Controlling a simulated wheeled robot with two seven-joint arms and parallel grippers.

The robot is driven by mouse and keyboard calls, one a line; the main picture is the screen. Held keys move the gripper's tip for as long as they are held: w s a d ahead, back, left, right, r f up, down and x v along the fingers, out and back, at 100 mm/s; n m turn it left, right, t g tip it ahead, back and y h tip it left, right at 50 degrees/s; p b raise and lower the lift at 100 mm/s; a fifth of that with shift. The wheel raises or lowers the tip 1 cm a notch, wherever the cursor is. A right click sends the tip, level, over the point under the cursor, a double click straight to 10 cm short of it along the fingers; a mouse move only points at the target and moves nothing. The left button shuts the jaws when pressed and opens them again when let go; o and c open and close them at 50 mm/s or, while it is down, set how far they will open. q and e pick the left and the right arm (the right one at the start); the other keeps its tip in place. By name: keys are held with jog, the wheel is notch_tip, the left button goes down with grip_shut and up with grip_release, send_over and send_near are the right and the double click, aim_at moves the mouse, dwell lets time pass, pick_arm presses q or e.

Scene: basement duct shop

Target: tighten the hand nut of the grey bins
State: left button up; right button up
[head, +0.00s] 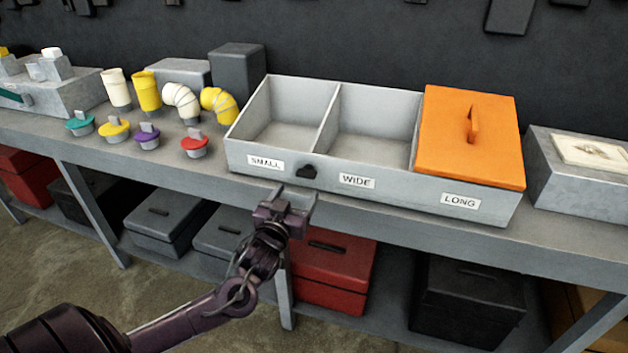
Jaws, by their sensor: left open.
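The grey bins (407,192) stand on the workbench as one long box with compartments labelled SMALL, WIDE and LONG. SMALL and WIDE are open and look empty. An orange lid (450,135) with a handle covers LONG. A small black hand nut (306,171) sits on the front wall between the SMALL and WIDE labels. My left gripper (294,194) is open and empty, just below and in front of the nut, apart from it. My right gripper is not in view.
Left of the bins stand white and yellow pipe pieces (148,92) and several coloured knobbed caps (195,146). A grey box with a picture plate (580,180) stands at right. Red and dark boxes (325,275) fill the shelf below the bench (400,224).

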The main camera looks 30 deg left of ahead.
aim_at(305, 177)
pick_arm(q)
jog(key=x, duration=0.3)
jog(key=shift+w+a, duration=0.25)
jog(key=shift+a, duration=0.2)
jog(key=x, duration=0.3)
jog(key=shift+w+d+p, duration=0.1)
jog(key=shift+d+p, duration=0.15)
jog(key=shift+p, duration=0.15)
jog(key=shift+w+a+f, duration=0.1)
jog(key=shift+w+a, duration=0.05)
jog(key=shift+w, duration=0.15)
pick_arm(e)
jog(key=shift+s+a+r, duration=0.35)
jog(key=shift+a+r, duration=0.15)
pick_arm(q)
jog(key=shift+c, duration=0.3)
jog(key=c, duration=0.9)
jog(key=shift+c, duration=0.2)
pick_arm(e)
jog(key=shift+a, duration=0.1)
